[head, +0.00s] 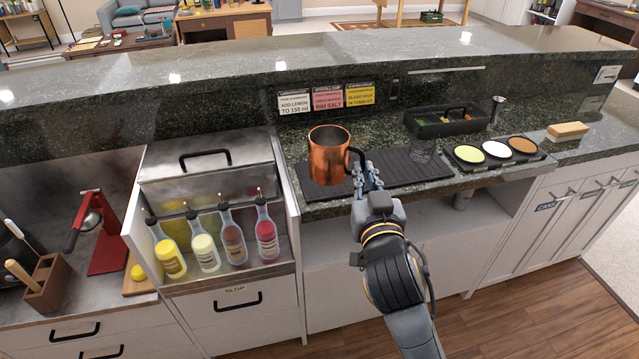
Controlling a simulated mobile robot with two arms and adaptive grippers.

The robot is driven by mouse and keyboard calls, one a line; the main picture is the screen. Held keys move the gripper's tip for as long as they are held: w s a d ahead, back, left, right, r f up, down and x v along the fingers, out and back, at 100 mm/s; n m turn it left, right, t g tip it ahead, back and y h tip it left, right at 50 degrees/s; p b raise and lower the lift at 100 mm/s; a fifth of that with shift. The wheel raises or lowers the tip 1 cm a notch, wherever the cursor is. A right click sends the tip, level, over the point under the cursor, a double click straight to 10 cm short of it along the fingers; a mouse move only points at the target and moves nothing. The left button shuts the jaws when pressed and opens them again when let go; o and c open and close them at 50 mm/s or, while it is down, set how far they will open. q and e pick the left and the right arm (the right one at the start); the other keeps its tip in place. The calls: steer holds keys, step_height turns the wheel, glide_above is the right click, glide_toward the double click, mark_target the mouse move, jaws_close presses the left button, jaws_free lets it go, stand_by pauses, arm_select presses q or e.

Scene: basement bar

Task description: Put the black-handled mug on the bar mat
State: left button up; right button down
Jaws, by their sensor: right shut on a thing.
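The copper mug (329,156) with a black handle is upright over the left end of the black bar mat (408,168). My right gripper (363,172) is shut on the mug's handle, on the mug's right side. The mug's base overlaps the mat's left part in the picture. I cannot tell whether it touches the mat or hangs just above it. The mat lies along the front of the dark stone counter. My left gripper is not in view.
A black caddy (440,124) and a steel jigger (496,110) stand behind the mat. A three-dish rimming tray (497,153) and a sponge (567,131) are to the right. The mat's right part is mostly clear.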

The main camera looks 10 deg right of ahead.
steer(key=shift+h, duration=0.3)
steer(key=w+d+f, duration=0.1)
steer(key=w+f, duration=0.1)
steer(key=w, duration=0.2)
steer(key=w+f, duration=0.3)
steer(key=w, duration=0.1)
steer(key=w+d+f, duration=0.1)
steer(key=w+f, duration=0.2)
steer(key=w, duration=0.2)
steer(key=shift+d+f, duration=0.1)
steer(key=shift+d, duration=0.25)
steer(key=shift+w+f, duration=0.45)
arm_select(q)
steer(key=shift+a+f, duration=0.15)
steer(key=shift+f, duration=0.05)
arm_select(e)
steer(key=shift+w+f, duration=0.15)
steer(key=shift+f, duration=1.55)
steer(key=shift+f, duration=0.1)
steer(key=c, duration=1.5)
jaws_free()
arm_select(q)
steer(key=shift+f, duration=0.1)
arm_select(e)
steer(key=shift+o, duration=0.2)
